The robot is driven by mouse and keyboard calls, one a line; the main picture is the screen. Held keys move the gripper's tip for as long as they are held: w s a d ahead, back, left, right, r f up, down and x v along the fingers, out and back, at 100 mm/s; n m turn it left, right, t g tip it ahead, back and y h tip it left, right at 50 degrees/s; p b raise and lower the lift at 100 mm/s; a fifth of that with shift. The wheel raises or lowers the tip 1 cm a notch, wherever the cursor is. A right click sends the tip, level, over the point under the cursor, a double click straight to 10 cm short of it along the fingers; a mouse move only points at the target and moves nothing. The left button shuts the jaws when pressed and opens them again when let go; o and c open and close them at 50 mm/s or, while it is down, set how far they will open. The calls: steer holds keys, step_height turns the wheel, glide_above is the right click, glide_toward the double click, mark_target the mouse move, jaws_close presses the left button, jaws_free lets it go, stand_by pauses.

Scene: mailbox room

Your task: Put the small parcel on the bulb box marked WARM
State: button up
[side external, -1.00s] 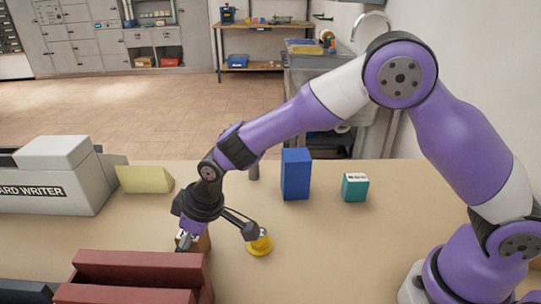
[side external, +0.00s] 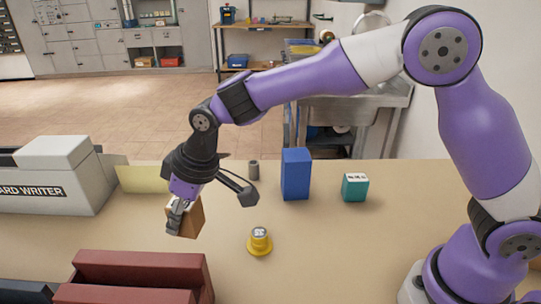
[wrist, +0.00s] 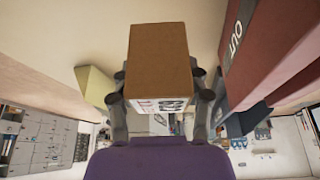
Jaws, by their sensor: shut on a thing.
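The small parcel (side external: 190,219) is a brown cardboard box. My gripper (side external: 177,216) is shut on it and holds it raised above the table, slightly tilted, in the side view. In the wrist view the parcel (wrist: 160,55) sits between the two fingers, with a printed white label on its near face. A small teal box (side external: 354,189) with a white, dark-marked top stands on the table to the right. A taller plain blue box (side external: 296,174) stands left of it. I cannot read the word WARM on either box.
A yellow round-based object (side external: 259,242) stands right of the parcel. A grey cylinder (side external: 253,169) is behind it. Dark red trays (side external: 140,268) lie at the front left; one reads OUT in the wrist view (wrist: 262,45). A card writer (side external: 55,180) and pale yellow wedge (side external: 143,179) are left.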

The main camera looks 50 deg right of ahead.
mark_target(288, 151)
steer(key=r, duration=0.1)
steer(key=d+r, duration=0.1)
steer(key=r, duration=0.1)
steer(key=shift+w+d+r+m, duration=0.1)
steer(key=shift+d+r+m, duration=0.15)
steer(key=shift+r+m, duration=0.1)
steer(key=s+d+r+m+h, duration=0.1)
steer(key=s+d+r+m, duration=0.1)
steer(key=d+r, duration=0.3)
steer(key=s+d+r+m+h, duration=0.1)
steer(key=s+d+r+m, duration=0.2)
steer(key=d+r, duration=0.3)
steer(key=d, duration=0.3)
steer(key=shift+s+d+m+t+h, duration=0.2)
steer(key=shift+m+t+h, duration=0.1)
steer(key=shift+m+t, duration=0.1)
steer(key=w+d+f, duration=0.1)
steer(key=d+f, duration=0.1)
steer(key=d, duration=0.1)
steer(key=w+d+f, duration=0.1)
steer(key=d+f, duration=0.1)
steer(key=d, duration=0.2)
steer(key=w+d+f, duration=0.1)
steer(key=d+f, duration=0.1)
steer(key=d, duration=0.2)
steer(key=shift+w+f, duration=0.15)
steer(key=shift+w, duration=0.15)
steer(key=shift+w+d+f, duration=0.15)
steer(key=shift+d, duration=0.05)
steer(key=shift+f, duration=2.05)
